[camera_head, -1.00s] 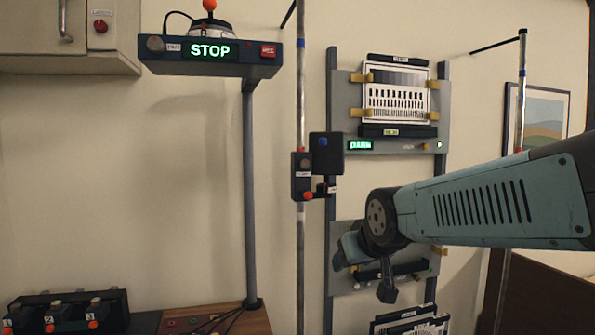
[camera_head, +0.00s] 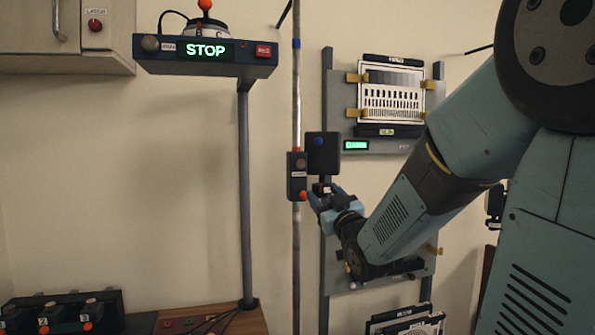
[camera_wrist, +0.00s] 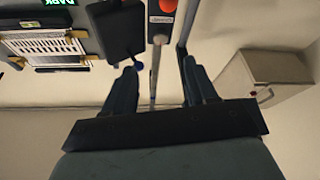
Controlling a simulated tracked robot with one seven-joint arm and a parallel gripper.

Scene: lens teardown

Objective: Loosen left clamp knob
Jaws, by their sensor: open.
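The left clamp (camera_head: 297,165) is a dark grey block on the left upright pole (camera_head: 297,250), with a small label. Its orange knob (camera_head: 303,196) sits at its lower end. The inverted wrist view shows the orange knob (camera_wrist: 168,6) at the top edge, partly cut off. My gripper (camera_head: 324,200) is just right of the knob in the head view, below a black box. In the wrist view my gripper (camera_wrist: 160,63) is open and empty, with its fingers apart. The pole runs between them in the picture; I cannot tell the depth gap.
The black box (camera_head: 323,153) with a blue knob is joined to the clamp's right; it shows close to one finger in the wrist view (camera_wrist: 121,30). A chart panel (camera_head: 395,97) stands behind at right. A STOP console (camera_head: 205,60) is at upper left.

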